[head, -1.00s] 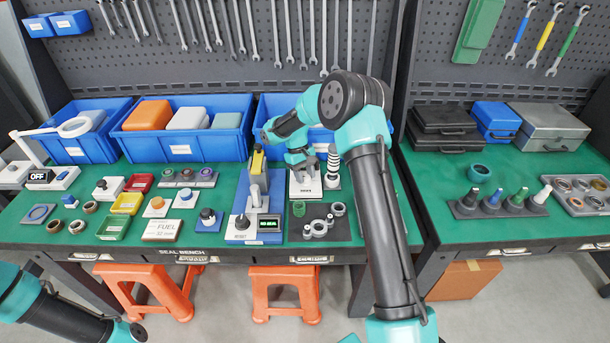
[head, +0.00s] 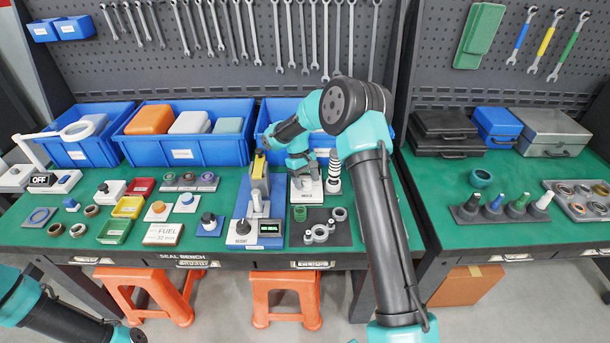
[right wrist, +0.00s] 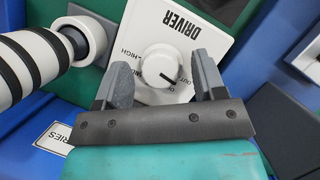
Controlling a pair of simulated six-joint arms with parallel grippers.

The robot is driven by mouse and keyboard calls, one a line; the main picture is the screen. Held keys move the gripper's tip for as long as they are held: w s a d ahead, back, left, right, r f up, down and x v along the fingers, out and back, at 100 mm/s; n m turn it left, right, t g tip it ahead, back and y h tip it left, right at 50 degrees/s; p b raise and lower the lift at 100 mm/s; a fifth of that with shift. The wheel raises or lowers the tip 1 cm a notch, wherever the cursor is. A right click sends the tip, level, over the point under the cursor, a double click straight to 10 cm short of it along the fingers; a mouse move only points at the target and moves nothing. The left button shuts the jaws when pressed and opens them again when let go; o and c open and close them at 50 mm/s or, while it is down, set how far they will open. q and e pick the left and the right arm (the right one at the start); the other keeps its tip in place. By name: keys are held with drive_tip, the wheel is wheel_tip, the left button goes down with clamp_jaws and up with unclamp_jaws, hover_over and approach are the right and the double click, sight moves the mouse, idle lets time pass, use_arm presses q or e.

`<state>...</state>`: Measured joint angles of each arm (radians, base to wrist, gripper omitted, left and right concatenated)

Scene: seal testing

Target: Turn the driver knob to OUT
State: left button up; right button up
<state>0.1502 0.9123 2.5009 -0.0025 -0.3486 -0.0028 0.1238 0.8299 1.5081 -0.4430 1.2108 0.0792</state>
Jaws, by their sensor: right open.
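The driver (head: 307,190) is a white box on the green bench, partly hidden under my right gripper (head: 304,168) in the head view. In the right wrist view, the driver plate (right wrist: 205,45) reads DRIVER, and its round white knob (right wrist: 158,65) has a dark mark at its lower right edge. HIGH is printed to the knob's left and OUT to its right; a further label is partly hidden. My right gripper (right wrist: 158,88) is open, with one grey finger on each side of the knob. Contact with the knob cannot be told. My left gripper is out of view.
A black-and-white ringed post (head: 333,168) stands close beside the driver, also in the right wrist view (right wrist: 28,62). A blue seal-test stand (head: 243,222) is to the left. Blue bins (head: 188,148) stand behind. A dark mat with rings (head: 304,233) lies in front.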

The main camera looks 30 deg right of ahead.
drive_tip(key=v, duration=1.7)
drive_tip(key=shift+w+r, duration=0.15)
drive_tip(key=shift+a, duration=0.1)
